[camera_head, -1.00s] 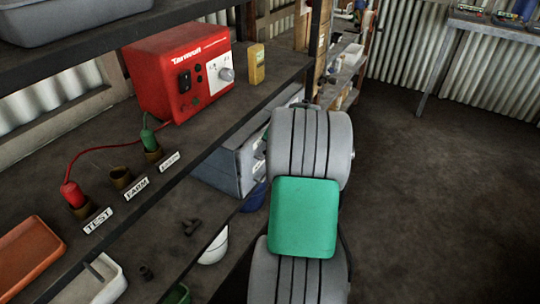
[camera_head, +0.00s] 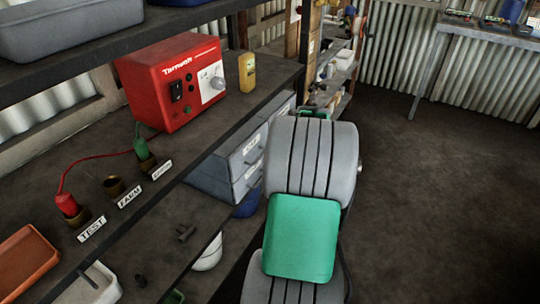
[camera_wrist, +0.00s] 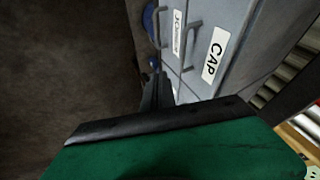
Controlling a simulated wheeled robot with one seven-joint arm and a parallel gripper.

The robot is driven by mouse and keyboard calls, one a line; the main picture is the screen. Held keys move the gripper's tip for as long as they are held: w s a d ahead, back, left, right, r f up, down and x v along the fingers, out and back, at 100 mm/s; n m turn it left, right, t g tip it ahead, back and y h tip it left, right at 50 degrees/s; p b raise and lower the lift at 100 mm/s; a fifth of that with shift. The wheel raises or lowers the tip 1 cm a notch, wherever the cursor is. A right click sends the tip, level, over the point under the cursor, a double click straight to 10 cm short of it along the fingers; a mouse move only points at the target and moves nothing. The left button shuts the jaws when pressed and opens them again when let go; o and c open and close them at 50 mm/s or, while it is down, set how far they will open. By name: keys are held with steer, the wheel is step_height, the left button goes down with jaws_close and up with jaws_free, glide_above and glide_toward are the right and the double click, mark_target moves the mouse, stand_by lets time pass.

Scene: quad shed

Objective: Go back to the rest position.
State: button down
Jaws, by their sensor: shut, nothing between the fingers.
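My arm shows in the head view as grey segments with a green section. It stands to the right of the bench and hides whatever is behind it. My gripper (camera_wrist: 155,92) shows in the wrist view as dark fingers beyond the green and black hand. The fingers are shut and empty. They point towards the grey drawers (camera_wrist: 222,30), one labelled CAP. I cannot tell the exact gap between fingers and drawers. In the head view the fingers are hidden behind my arm.
The red box (camera_head: 172,85) stands on the bench (camera_head: 215,110) with a yellow item (camera_head: 247,72) beside it. A red plug (camera_head: 67,205) sits at TEST, a green plug (camera_head: 141,148) at the rightmost socket. The floor (camera_head: 430,190) at right is clear.

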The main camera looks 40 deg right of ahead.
steer(key=w+a+v, duration=0.1)
steer(key=v, duration=0.6)
steer(key=w+a+r+n+g+y+p, duration=0.1)
steer(key=a+r+n+p, duration=0.35)
steer(key=a, duration=0.75)
steer(key=w+a+r+n+y+p, duration=0.1)
steer(key=a+r+n+p, duration=0.3)
steer(key=a, duration=0.8)
steer(key=s+a+r+n+g+p, duration=0.1)
steer(key=s+a+r+n+p, duration=0.1)
steer(key=s+a, duration=0.3)
steer(key=s+a+r+n+g+p, duration=0.1)
steer(key=s+a+r+n+p, duration=0.1)
steer(key=s+a, duration=0.3)
steer(key=a+n+p, duration=0.1)
steer(key=a, duration=0.3)
steer(key=shift+a+n+y, duration=0.3)
steer(key=shift+n+y, duration=0.05)
steer(key=shift+y, duration=0.05)
